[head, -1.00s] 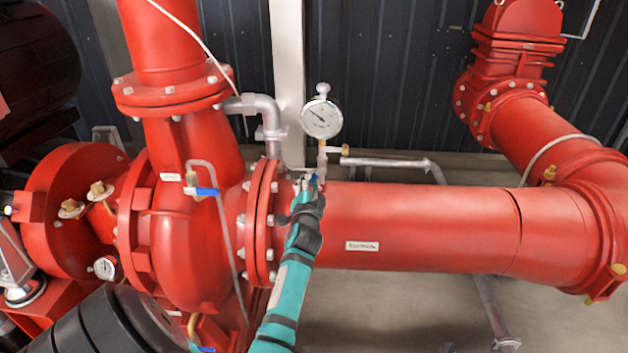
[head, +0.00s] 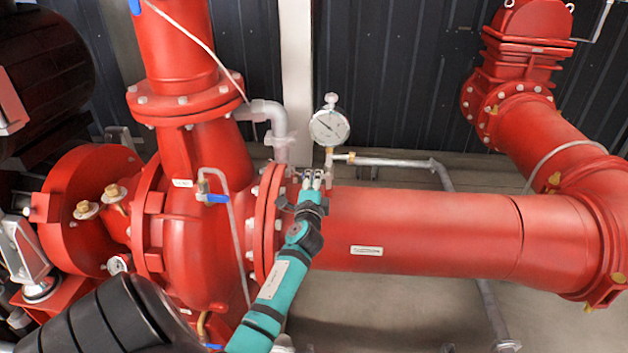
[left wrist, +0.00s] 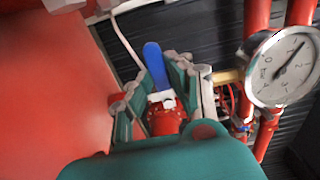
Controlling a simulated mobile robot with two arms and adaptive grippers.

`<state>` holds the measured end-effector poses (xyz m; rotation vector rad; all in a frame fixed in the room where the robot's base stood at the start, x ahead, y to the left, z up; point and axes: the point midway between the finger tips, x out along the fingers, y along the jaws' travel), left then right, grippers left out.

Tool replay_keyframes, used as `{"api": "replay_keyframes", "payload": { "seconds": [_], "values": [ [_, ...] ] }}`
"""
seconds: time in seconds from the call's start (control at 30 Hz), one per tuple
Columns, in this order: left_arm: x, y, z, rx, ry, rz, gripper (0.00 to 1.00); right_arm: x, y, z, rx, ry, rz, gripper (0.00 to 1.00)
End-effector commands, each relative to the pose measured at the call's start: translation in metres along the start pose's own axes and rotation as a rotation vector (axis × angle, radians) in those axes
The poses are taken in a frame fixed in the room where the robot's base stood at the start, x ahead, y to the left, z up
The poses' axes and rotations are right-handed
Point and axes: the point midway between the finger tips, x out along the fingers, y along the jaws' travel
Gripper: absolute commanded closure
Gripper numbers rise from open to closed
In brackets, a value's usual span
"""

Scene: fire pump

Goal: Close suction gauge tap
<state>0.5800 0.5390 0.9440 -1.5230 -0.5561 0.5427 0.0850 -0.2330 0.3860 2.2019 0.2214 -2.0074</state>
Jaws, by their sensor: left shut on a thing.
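The suction gauge (head: 329,127) is a round white dial standing on a thin stem above the red suction pipe (head: 420,228). It also shows in the left wrist view (left wrist: 283,67), at the right. My left gripper (head: 312,178) is at the top of the pipe, just left of the gauge stem and right of the flange. In the left wrist view its fingers stand on both sides of the blue tap handle (left wrist: 154,66), shut on it. A white collar and red part show below the handle. In the head view the gripper hides the handle. My right gripper is not in view.
A bolted red flange (head: 265,215) is close left of my gripper. A thin grey pipe (head: 395,162) runs right from the gauge stem. Another blue-handled valve (head: 215,198) is on the pump casing at the left. Dark corrugated wall stands behind.

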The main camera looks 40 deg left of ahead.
Motion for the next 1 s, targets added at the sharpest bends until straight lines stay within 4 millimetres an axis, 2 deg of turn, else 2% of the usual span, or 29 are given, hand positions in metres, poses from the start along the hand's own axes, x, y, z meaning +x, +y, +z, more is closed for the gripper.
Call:
{"api": "replay_keyframes", "payload": {
  "seconds": [0.6,0.63,0.77,1.0],
  "values": [
    [0.0003,-0.0022,0.0002,0.043,0.000,-0.002,1.00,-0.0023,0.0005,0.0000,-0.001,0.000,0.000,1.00],
    [0.0003,-0.0022,0.0002,0.043,0.000,-0.002,0.78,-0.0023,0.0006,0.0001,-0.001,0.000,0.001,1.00],
    [0.0002,-0.0021,0.0002,0.041,0.000,-0.001,0.61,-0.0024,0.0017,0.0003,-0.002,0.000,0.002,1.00],
    [0.0000,-0.0018,0.0001,0.040,0.000,-0.001,0.60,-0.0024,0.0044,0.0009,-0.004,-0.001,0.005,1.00]
  ]
}}
